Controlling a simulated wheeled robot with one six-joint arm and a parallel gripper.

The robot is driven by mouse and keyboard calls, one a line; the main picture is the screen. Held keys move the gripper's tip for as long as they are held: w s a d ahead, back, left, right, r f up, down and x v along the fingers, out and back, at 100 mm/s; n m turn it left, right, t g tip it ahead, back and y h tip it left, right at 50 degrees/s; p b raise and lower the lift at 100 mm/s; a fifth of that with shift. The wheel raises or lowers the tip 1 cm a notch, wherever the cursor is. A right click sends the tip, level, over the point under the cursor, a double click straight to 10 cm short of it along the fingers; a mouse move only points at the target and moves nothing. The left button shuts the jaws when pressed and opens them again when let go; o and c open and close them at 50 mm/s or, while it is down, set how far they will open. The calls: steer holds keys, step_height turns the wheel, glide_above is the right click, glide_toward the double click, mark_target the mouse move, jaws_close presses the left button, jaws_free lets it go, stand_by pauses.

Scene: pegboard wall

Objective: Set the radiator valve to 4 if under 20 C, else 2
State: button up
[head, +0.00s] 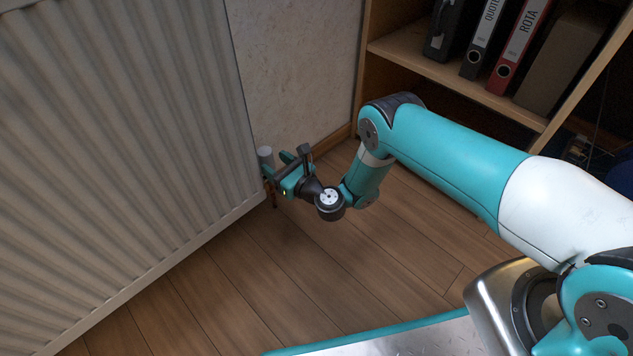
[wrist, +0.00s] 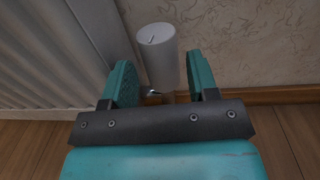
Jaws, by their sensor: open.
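The radiator valve is a white cylindrical knob (wrist: 159,62) with a small dark mark on its top face. In the head view the knob (head: 265,154) stands at the lower right end of the radiator, partly behind my gripper. My gripper (head: 277,165) is open there. In the wrist view my gripper (wrist: 160,84) has one teal finger on each side of the knob's lower part, with a visible gap at the right; contact on the left is unclear. The numbers on the knob cannot be read. No thermometer or temperature reading is visible.
The white ribbed radiator (head: 120,130) fills the left side. A wooden shelf (head: 440,67) with binders, one a red binder (head: 517,45), stands at the back right. The wooden floor (head: 330,270) in front is clear. A textured wall (wrist: 255,45) lies behind the valve.

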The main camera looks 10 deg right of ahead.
steer(key=shift+s+d+r+p, duration=0.3)
steer(key=shift+s+p, duration=0.2)
steer(key=shift+p, duration=1.35)
steer(key=shift+s+d+r+p, duration=0.25)
steer(key=shift+s+p, duration=0.2)
steer(key=shift+p, duration=1.4)
steer(key=f+p+v, duration=0.1)
steer(key=p+v, duration=1)
steer(key=v, duration=0.1)
